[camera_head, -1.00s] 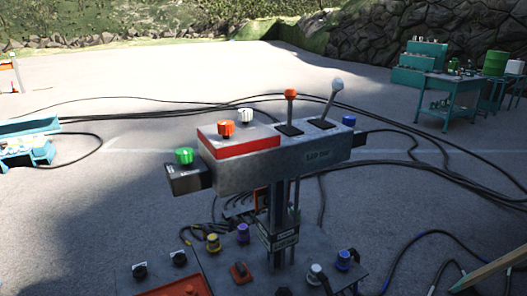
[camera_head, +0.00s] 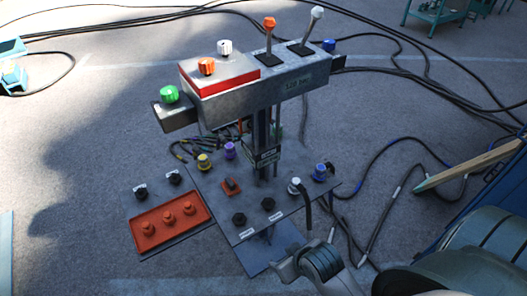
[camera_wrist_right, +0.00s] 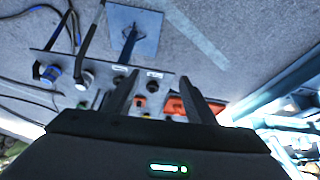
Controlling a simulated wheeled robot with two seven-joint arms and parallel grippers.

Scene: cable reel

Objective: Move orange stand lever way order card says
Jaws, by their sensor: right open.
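The orange-knobbed lever (camera_head: 269,36) stands upright from a slot on top of the grey control stand (camera_head: 280,88). A white-knobbed lever (camera_head: 312,28) beside it leans right. No order card can be made out; the small plate (camera_head: 265,157) on the post is unreadable. My right gripper (camera_head: 286,268) is low at the front, well below and apart from the lever. In the right wrist view its two dark fingers (camera_wrist_right: 150,68) are spread with nothing held. My left gripper is out of view.
A red-trimmed box with orange (camera_head: 206,67) and white (camera_head: 224,47) knobs, and a green knob (camera_head: 169,94), are left of the levers. The lower panel (camera_head: 232,226) has plugs and a red tray (camera_head: 170,224). Black cables (camera_head: 420,85) cross the ground.

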